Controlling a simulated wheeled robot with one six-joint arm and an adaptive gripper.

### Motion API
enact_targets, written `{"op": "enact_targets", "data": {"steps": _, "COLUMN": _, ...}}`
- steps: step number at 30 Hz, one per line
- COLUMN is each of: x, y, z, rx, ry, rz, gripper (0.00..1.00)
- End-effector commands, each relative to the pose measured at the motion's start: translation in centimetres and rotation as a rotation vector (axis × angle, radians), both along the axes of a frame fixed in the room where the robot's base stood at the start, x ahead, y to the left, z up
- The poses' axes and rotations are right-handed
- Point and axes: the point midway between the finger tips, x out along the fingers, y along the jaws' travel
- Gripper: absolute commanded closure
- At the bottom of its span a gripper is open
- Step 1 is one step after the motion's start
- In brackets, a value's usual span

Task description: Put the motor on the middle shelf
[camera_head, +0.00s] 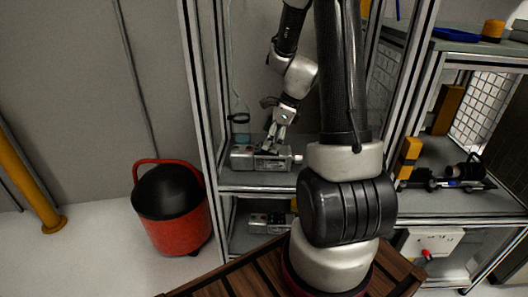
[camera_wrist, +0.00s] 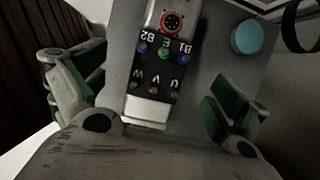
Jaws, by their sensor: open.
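A grey motor (camera_head: 247,160) lies on a shelf (camera_head: 232,178) of the tall metal rack, above a lower shelf. My gripper (camera_head: 277,140) points down at the motor from above. In the wrist view, the motor's terminal face (camera_wrist: 157,65), with a red round connector and lettered sockets, shows between the two spread fingers of my gripper (camera_wrist: 150,88). The green-padded fingers stand open on either side, with visible gaps to the terminal block. Whether the motor touches the shelf all along its underside cannot be told. My arm hides part of the rack.
Another device (camera_head: 263,223) lies on the lower shelf. Rack posts (camera_head: 200,100) stand close left. A red bin (camera_head: 178,225) stands on the floor.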

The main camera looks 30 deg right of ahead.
Motion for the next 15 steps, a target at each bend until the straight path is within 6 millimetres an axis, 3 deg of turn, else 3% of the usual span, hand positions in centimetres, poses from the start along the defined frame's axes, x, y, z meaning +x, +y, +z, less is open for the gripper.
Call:
{"op": "enact_targets", "data": {"steps": 3, "x": -0.4, "y": -0.7, "z": 2.1, "rx": -0.002, "ry": -0.002, "rz": -0.001, "gripper": 0.02}}
{"op": "enact_targets", "data": {"steps": 10, "x": -1.3, "y": -0.8, "z": 4.7, "rx": -0.020, "ry": -0.018, "rz": 0.053, "gripper": 0.02}}
{"op": "enact_targets", "data": {"steps": 15, "x": -4.2, "y": 2.0, "z": 10.1, "rx": -0.156, "ry": -0.138, "rz": 0.428, "gripper": 0.02}}
